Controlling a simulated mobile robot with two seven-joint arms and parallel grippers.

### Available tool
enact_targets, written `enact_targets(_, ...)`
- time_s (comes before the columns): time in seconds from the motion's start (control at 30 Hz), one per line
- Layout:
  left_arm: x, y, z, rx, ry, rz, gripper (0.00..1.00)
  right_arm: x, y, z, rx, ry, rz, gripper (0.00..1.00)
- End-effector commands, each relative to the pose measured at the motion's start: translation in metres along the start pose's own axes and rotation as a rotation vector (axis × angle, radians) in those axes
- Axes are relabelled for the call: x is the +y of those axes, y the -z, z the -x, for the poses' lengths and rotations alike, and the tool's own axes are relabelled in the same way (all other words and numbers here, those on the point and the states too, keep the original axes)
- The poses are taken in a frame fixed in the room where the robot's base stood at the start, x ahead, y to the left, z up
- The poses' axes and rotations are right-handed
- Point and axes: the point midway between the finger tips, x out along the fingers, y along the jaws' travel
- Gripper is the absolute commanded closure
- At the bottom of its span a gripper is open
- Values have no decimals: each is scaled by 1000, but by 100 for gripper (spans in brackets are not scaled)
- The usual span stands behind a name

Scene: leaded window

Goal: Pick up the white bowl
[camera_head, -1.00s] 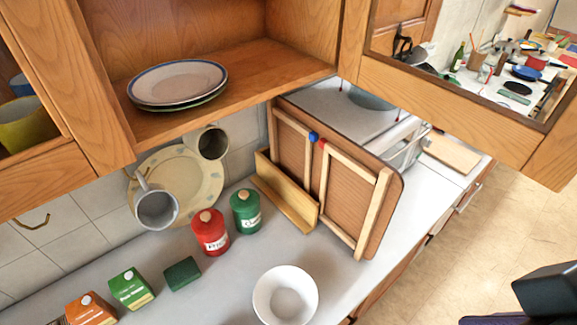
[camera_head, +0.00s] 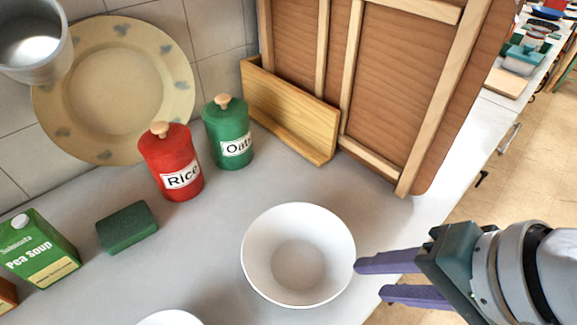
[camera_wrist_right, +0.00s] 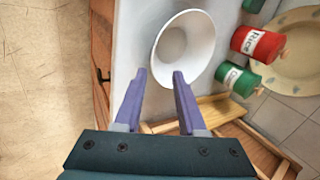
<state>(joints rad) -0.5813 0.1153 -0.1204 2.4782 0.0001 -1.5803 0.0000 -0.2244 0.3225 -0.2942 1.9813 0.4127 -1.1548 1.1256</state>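The white bowl (camera_head: 298,262) stands upright and looks empty on the grey counter in the head view. In the right wrist view the bowl (camera_wrist_right: 184,48) lies just beyond my fingertips. My right gripper (camera_head: 372,279) comes in from the right with its two purple fingers apart, close to the bowl's right rim. The fingers (camera_wrist_right: 160,76) are also apart and empty in the right wrist view. I cannot tell whether the upper fingertip touches the rim. My left gripper is not in view.
Behind the bowl stand a red Rice canister (camera_head: 171,162) and a green Oats canister (camera_head: 228,131). A green sponge (camera_head: 127,227) and a Pea Soup carton (camera_head: 38,250) are at left. Wooden boards (camera_head: 400,80) lean in a wooden holder (camera_head: 287,110). Another white rim (camera_head: 170,318) shows at the bottom edge.

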Motion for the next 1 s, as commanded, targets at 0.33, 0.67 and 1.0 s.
enact_targets(0.33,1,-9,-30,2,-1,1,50,10,2,-50,-9,14,-83,60)
enact_targets(0.67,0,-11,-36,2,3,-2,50,9,3,-81,-8,14,-80,60)
enact_targets(1.0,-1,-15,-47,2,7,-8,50,10,5,-123,-7,14,-79,60)
